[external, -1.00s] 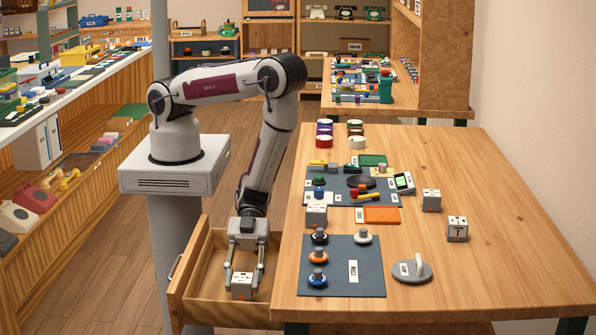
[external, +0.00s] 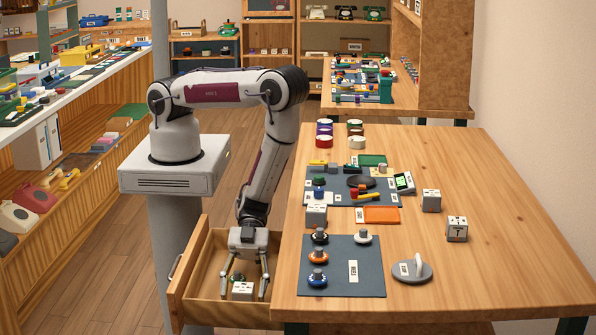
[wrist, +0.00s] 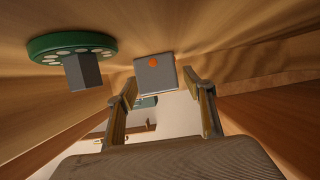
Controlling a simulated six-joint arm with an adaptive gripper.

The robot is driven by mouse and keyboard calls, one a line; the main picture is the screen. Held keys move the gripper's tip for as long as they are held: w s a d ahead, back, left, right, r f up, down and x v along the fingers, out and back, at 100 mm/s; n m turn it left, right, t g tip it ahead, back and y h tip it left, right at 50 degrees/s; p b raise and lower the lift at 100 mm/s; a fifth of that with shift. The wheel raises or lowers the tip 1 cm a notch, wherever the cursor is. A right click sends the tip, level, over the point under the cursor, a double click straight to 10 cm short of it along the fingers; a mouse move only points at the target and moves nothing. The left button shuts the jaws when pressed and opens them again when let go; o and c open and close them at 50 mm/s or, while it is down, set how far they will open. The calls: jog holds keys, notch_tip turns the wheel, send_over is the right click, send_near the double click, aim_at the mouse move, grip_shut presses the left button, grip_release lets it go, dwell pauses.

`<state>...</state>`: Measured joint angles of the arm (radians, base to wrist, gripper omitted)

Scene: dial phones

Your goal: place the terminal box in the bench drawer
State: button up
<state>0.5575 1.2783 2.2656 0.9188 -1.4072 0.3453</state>
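A small white-grey terminal box (external: 243,291) rests in the open bench drawer (external: 190,268), toward its front end in the external view. In the wrist view the terminal box (wrist: 155,72) shows a grey face with an orange dot, between and beyond the fingertips. My gripper (external: 244,289) points down into the drawer. It is open, with a finger on either side of the box and visible gaps. The open fingers also show in the wrist view (wrist: 160,88).
A green dial (wrist: 72,46) with a grey knob is in the drawer; the external view shows it behind the box. Similar boxes (external: 317,214), (external: 431,200), (external: 457,228) stand on the bench (external: 470,275). A dark mat (external: 340,280) with knobs lies near the drawer.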

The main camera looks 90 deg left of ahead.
aim_at(244, 286)
jog(key=shift+r, duration=0.15)
jog(key=shift+a, duration=0.1)
jog(key=shift+v, duration=2.45)
notch_tip(244, 286, up, 7)
jog(key=shift+r, duration=0.2)
